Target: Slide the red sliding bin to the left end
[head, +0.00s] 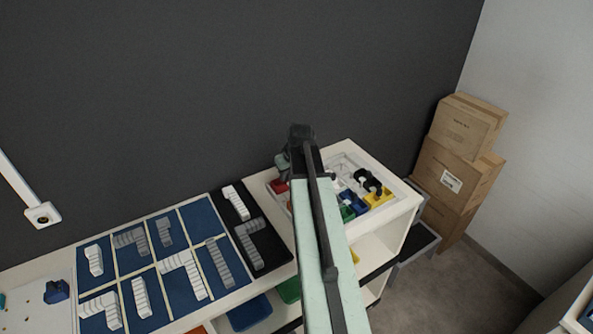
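A small red bin (278,186) shows at the left end of a white tray (403,196) on the shelf top. Only part of the red bin is visible, because my arm crosses the tray in front of it. My gripper (283,169) points down just above the red bin, at the tray's left side. Its fingertips are small and dark, and I cannot tell whether they are open or shut, or whether they touch the bin.
Green (347,213), blue (358,204) and yellow (380,199) bins sit in the tray right of my arm. A black mat (262,238) and blue panels (180,282) with grey and white blocks lie to the left. Stacked cartons (457,160) stand at right.

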